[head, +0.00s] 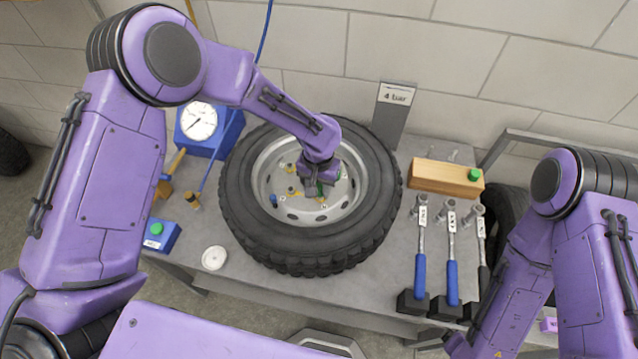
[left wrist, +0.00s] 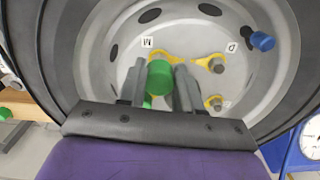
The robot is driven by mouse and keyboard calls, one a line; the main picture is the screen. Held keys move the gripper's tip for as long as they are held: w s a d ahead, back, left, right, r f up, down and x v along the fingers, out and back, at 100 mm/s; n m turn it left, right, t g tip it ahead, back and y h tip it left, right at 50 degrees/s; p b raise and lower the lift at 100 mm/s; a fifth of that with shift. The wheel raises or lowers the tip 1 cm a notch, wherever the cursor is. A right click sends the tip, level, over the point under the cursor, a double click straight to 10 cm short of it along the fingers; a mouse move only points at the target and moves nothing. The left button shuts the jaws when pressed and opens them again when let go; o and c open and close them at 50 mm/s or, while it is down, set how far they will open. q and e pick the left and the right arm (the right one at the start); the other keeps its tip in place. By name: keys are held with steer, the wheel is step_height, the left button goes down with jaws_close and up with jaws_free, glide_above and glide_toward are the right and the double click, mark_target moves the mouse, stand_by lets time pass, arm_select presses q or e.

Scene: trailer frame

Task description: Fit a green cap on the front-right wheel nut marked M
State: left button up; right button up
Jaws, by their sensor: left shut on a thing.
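A tyre on a grey wheel rim (head: 300,212) lies flat on the bench, with several nuts and yellow pointers inside it. My left gripper (head: 318,185) is over the rim's right part, shut on a green cap (left wrist: 160,77). In the left wrist view the cap is between the fingertips, just below the label M (left wrist: 147,42). A yellow pointer shows behind it; the M nut itself is hidden by the cap, and I cannot tell whether they touch. More green shows below, between the fingers. My right gripper is out of view; only its arm shows.
A wooden block (head: 440,177) with a green cap (head: 474,174) stands right of the tyre. A gauge (head: 200,122) and a blue box (head: 160,240) are at left.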

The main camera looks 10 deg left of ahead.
arm_select(q)
steer(key=shift+s, duration=0.15)
steer(key=shift+f+b, duration=0.7)
steer(key=shift+f, duration=0.95)
steer(key=o, duration=1.6)
steer(key=shift+c, duration=0.2)
steer(key=shift+r, duration=0.15)
